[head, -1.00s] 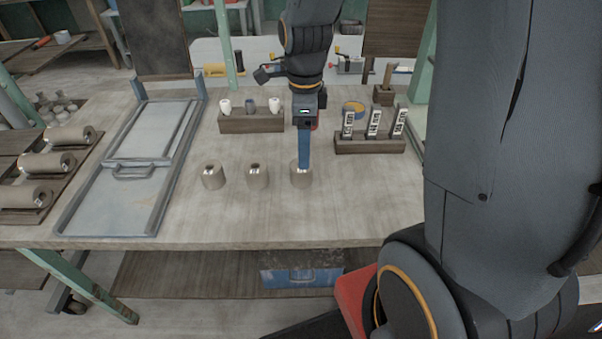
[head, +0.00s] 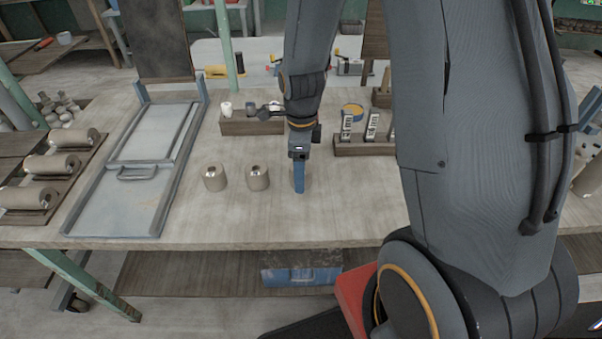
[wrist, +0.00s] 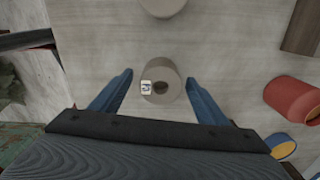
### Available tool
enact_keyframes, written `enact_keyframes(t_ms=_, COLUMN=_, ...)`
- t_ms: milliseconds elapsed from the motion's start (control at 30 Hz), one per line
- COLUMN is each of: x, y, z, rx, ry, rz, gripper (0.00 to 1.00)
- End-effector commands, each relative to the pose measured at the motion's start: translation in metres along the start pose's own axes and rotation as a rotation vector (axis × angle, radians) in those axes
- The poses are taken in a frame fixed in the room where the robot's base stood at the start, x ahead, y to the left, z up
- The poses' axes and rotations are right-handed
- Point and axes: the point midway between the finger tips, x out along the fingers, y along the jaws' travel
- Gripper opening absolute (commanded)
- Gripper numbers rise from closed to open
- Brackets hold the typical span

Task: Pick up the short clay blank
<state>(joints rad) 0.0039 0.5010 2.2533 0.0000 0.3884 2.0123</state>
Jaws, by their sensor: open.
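Three grey-brown clay blanks with holes in their tops stand in a row on the table. The left blank (head: 214,179) and the middle blank (head: 258,178) show clearly in the head view. The right one is mostly hidden there behind my gripper (head: 299,188). In the wrist view, a blank (wrist: 172,88) with a small white label stands between the two blue fingers of my gripper (wrist: 158,84). The fingers are spread wide, with a gap on each side of it. Part of another blank (wrist: 162,6) shows at the top edge. I cannot tell which blank is shortest.
A wooden block (head: 240,127) with white pieces and a wooden rack (head: 362,149) with labelled pieces stand behind the blanks. A red can (wrist: 290,97) lies to the right in the wrist view. A framed grey board (head: 117,205) lies left. The table front is clear.

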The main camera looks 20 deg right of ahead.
Motion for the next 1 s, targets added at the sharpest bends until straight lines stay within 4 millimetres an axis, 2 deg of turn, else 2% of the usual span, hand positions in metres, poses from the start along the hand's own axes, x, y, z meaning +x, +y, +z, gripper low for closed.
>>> enact_keyframes(t_ms=233, x=0.001, y=0.0, z=0.0, rx=0.0, ry=0.0, rz=-0.001, gripper=0.68)
enact_keyframes(t_ms=267, x=0.001, y=0.0, z=0.0, rx=0.0, ry=0.0, rz=-0.001, gripper=0.65)
enact_keyframes(t_ms=500, x=0.001, y=0.0, z=0.0, rx=-0.001, ry=0.0, rz=-0.001, gripper=0.24)
enact_keyframes(t_ms=567, x=0.001, y=-0.001, z=0.0, rx=-0.001, ry=-0.001, rz=-0.001, gripper=0.17)
enact_keyframes(t_ms=833, x=0.0, y=-0.001, z=0.0, rx=-0.001, ry=-0.001, rz=-0.002, gripper=0.17)
enact_keyframes(t_ms=1000, x=-0.009, y=-0.002, z=0.001, rx=-0.001, ry=-0.002, rz=-0.005, gripper=0.17)
